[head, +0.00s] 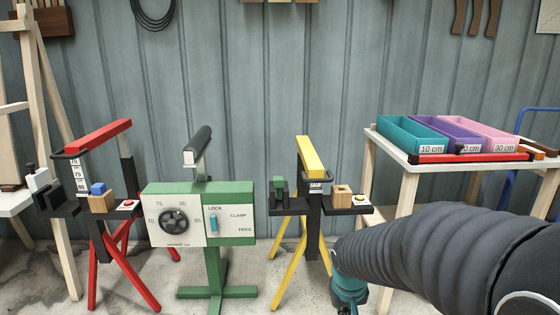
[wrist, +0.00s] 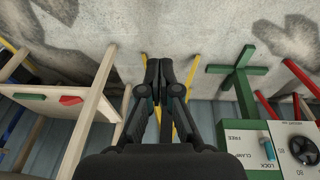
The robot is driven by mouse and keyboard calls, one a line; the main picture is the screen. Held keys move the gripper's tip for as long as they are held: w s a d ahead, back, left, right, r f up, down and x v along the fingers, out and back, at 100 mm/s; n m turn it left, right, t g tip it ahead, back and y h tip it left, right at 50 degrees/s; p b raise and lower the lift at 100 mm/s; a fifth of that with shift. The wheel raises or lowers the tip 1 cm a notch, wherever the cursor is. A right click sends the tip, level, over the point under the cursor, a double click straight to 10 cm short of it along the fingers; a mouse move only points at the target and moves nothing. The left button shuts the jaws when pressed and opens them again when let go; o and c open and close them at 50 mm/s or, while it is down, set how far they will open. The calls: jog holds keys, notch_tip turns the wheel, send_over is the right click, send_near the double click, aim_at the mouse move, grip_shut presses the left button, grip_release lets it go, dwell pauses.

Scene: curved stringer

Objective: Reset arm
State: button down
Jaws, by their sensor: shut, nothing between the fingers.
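My arm (head: 420,255) reaches in from the lower right of the head view, dark sleeved, with a teal joint low in front of the white table. My gripper (wrist: 158,68) shows in the wrist view, its two dark fingers together and nothing between them. It points at the concrete floor, with yellow stand legs behind it. The fingers are hidden in the head view.
A green box (head: 245,190) with dial and lever stands centre, between a red stand (head: 105,137) and a yellow stand (head: 309,157). A white table (head: 400,150) at right bears teal, purple and pink trays (head: 480,130). The wall closes the back.

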jog(key=s+r+t+p, duration=0.1)
jog(key=s+r+t, duration=0.1)
jog(key=s+r, duration=1.2)
jog(key=s+d, duration=0.1)
jog(key=s, duration=0.2)
jog(key=shift+s+r+m+t+y+p, duration=0.15)
jog(key=shift+m+t+y+p, duration=0.15)
jog(key=shift+t+y, duration=0.1)
